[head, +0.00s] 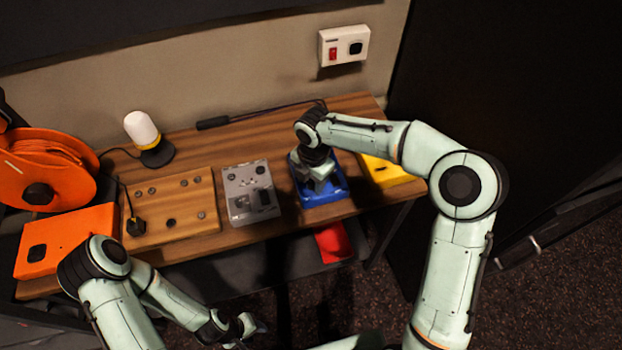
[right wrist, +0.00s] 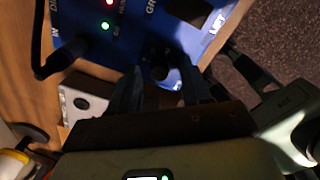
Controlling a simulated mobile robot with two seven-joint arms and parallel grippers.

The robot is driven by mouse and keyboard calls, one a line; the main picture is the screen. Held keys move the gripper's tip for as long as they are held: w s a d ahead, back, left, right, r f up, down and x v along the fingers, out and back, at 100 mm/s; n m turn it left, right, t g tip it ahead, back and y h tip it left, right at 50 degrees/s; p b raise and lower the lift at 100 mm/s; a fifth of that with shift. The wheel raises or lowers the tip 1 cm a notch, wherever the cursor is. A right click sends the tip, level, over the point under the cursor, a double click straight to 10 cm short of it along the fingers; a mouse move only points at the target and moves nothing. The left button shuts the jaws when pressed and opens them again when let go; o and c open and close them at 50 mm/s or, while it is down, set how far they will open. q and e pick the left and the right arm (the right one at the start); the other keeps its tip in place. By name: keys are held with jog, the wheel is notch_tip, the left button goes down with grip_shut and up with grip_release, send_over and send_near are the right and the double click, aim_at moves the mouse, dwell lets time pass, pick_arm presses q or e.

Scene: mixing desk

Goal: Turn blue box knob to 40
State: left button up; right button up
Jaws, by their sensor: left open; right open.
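The blue box (head: 325,197) stands on the wooden desk, between a grey box and a yellow box. In the right wrist view the blue box (right wrist: 130,40) shows white lettering, a red light and a green light. A black knob (right wrist: 165,60) on its face lies just beyond my right gripper (right wrist: 160,88), whose fingers are open on either side of it; I cannot tell whether they touch it. The knob's scale and setting are not readable. In the head view my right gripper (head: 318,178) is over the blue box and hides its knob. My left gripper (head: 243,328) is open and empty, low in front of the desk.
The grey box (head: 238,205) is close on the left of the blue box, the yellow box (head: 382,172) on its right. A wooden panel (head: 185,225), a lamp (head: 142,128) and an orange reel (head: 55,160) stand further left. A red bin (head: 333,243) sits below the desktop.

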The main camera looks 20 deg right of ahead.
grip_shut()
jog(key=shift+m, duration=0.3)
jog(key=m, duration=0.3)
jog(key=shift+a+m, duration=0.1)
jog(key=shift+m, duration=0.3)
jog(key=m, duration=0.4)
jog(key=shift+m, duration=0.3)
jog(key=m, duration=0.4)
jog(key=shift+h, duration=0.3)
jog(key=shift+w+m+b, duration=0.1)
jog(key=shift+m+b, duration=0.2)
jog(key=shift+m, duration=2.2)
